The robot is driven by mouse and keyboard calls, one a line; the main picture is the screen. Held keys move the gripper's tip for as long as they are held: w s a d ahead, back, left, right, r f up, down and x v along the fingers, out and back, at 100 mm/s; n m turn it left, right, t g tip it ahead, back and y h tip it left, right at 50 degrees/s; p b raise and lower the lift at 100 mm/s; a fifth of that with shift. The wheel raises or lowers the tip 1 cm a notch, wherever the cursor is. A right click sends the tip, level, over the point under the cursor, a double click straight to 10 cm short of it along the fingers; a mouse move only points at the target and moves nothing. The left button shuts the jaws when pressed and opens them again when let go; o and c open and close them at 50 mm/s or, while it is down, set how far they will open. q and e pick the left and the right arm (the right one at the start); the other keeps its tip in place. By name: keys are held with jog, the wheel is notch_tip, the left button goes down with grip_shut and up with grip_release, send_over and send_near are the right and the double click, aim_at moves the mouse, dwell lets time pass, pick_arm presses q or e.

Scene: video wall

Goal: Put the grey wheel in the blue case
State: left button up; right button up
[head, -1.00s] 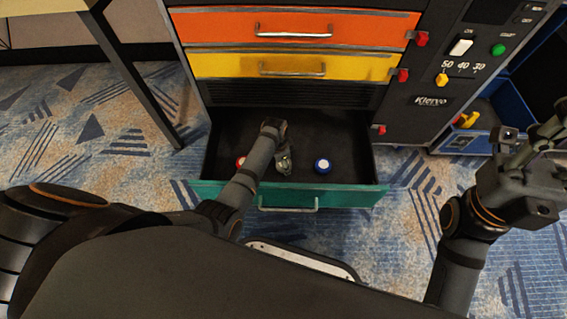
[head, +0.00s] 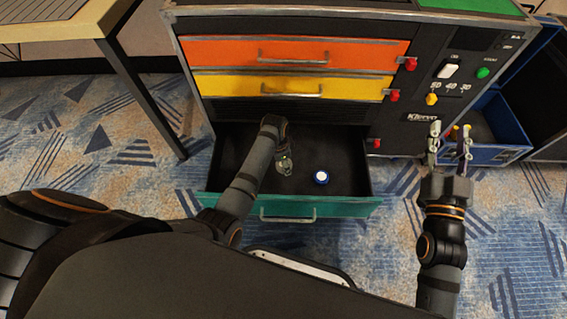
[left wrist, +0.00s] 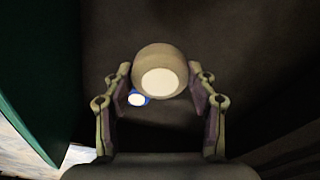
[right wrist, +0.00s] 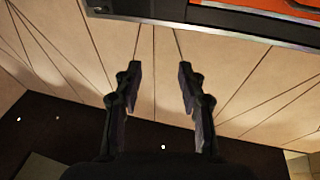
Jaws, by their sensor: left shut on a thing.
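My left gripper (head: 285,163) is inside the open green-fronted drawer (head: 352,150). It is shut on the grey wheel (left wrist: 161,78), a round grey-beige piece with a pale centre, seen between the fingers in the left wrist view. In the head view the wheel is small and hard to make out. The blue case (head: 503,155) stands open on the floor at the right, beside the cabinet. My right gripper (head: 451,140) is open and empty, fingers up, in front of the case's left side and partly covering it; its spread fingers (right wrist: 160,95) show in the right wrist view.
A blue wheel (head: 321,178) lies in the drawer, right of my left gripper. The cabinet (head: 405,137) has shut orange (head: 230,52) and yellow (head: 225,86) drawers above, and red latches. A table (head: 60,28) stands at left. Carpet is clear before the case.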

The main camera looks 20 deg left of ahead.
jog(key=shift+f+g, duration=0.4)
jog(key=shift+f, duration=0.55)
